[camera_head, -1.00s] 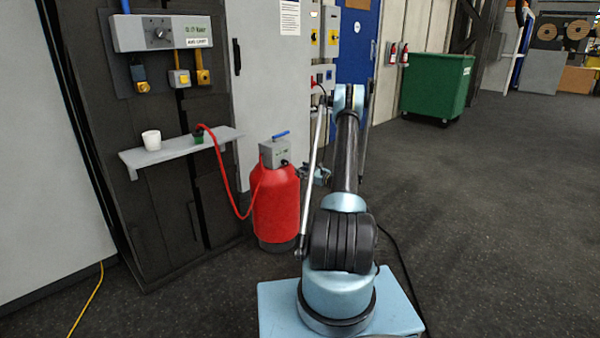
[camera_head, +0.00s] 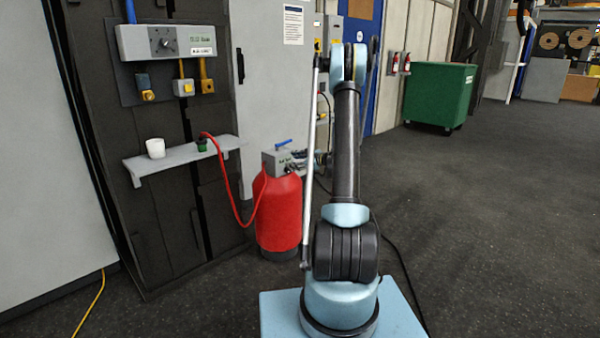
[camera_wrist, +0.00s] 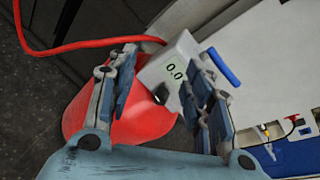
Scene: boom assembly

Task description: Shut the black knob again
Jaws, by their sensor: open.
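A small black knob (camera_wrist: 161,94) sits on the face of the grey box, below a display reading 0.0. The grey box (camera_head: 284,159) is on top of a red tank (camera_head: 279,215) and has a blue lever (camera_wrist: 223,67). In the wrist view, my gripper (camera_wrist: 167,58) is open, with one finger on either side of the box face and knob. Nothing is held. In the head view, my gripper is small and partly hidden behind my arm, just right of the box. Whether a finger touches the box cannot be told.
A red hose (camera_head: 227,184) runs from the shelf to the tank. The shelf (camera_head: 180,157) holds a white cup (camera_head: 155,148). A wall panel (camera_head: 170,42) with its own dark dial hangs above. A green bin (camera_head: 438,95) stands far right. Open floor lies right.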

